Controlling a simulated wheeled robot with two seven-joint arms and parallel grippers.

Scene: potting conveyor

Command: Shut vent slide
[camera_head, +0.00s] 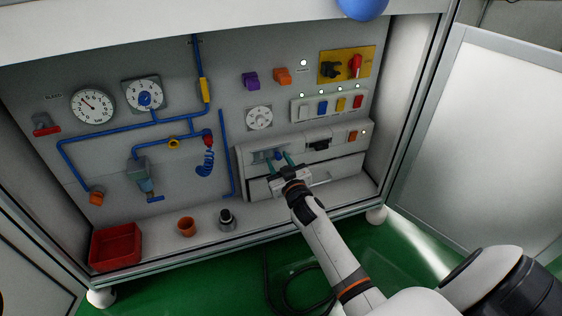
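A small blue tab (277,154), which may be the vent slide, sits on the front of the light-grey box in the lower right of the panel. I cannot tell from this view how far the slide is open or shut. My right gripper (278,159) is in front of that box, its two teal fingers apart with the blue tab between or just behind their tips. I cannot tell whether a finger touches it. The gripper and fingers hide part of the box front below the tab. My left gripper is not in view.
A black latch (319,145) is right of the gripper, and a drawer (335,170) with a bar handle is below. A black-and-grey fitting (227,219), an orange pot (187,227) and a red bin (117,246) stand on the ledge to the left. Blue pipes run across the panel.

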